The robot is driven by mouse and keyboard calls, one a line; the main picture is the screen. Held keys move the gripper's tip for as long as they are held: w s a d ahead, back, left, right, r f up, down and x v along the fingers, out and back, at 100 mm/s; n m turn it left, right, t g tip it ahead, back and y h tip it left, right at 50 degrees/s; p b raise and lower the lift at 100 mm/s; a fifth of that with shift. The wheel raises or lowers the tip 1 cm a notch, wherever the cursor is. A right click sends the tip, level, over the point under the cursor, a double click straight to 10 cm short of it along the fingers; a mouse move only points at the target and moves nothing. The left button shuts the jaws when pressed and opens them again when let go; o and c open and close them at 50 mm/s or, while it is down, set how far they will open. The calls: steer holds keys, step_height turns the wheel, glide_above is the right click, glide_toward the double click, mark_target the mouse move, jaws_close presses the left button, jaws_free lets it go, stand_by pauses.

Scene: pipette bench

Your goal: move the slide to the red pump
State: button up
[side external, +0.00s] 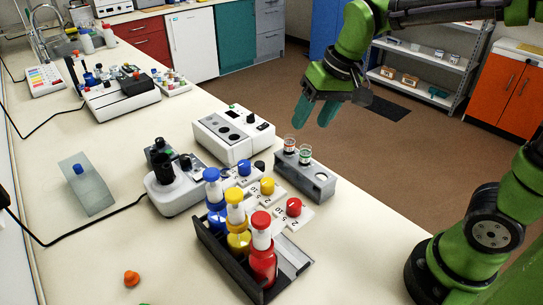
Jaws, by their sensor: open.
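The red pump (263,257) looks to be the red bottle with a white and red top, at the front of a dark rack (217,249). A yellow bottle (238,230) and a blue bottle (214,199) stand behind it in a row. I cannot tell for certain which thing is the slide. A flat bluish-grey plate (94,199) with a blue knob on it lies at the left of the bench. My gripper (316,112) is open and empty, in the air beyond the bench's right edge, behind the grey tube block and well away from the bottles.
White cards with blue, yellow and red (294,207) knobs lie right of the bottles. A grey block (318,183) holds two small vials. A white device (234,132) and a smaller instrument (174,190) stand behind. An orange piece (131,278) lies at front left.

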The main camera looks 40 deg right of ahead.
mark_target(259, 164)
steer(key=shift+w+a+f+m+g+h, duration=0.95)
steer(key=shift+w+a+g, duration=0.7)
steer(key=shift+w, duration=5)
step_height(259, 164, down, 16)
steer(key=shift+c, duration=0.2)
jaws_close()
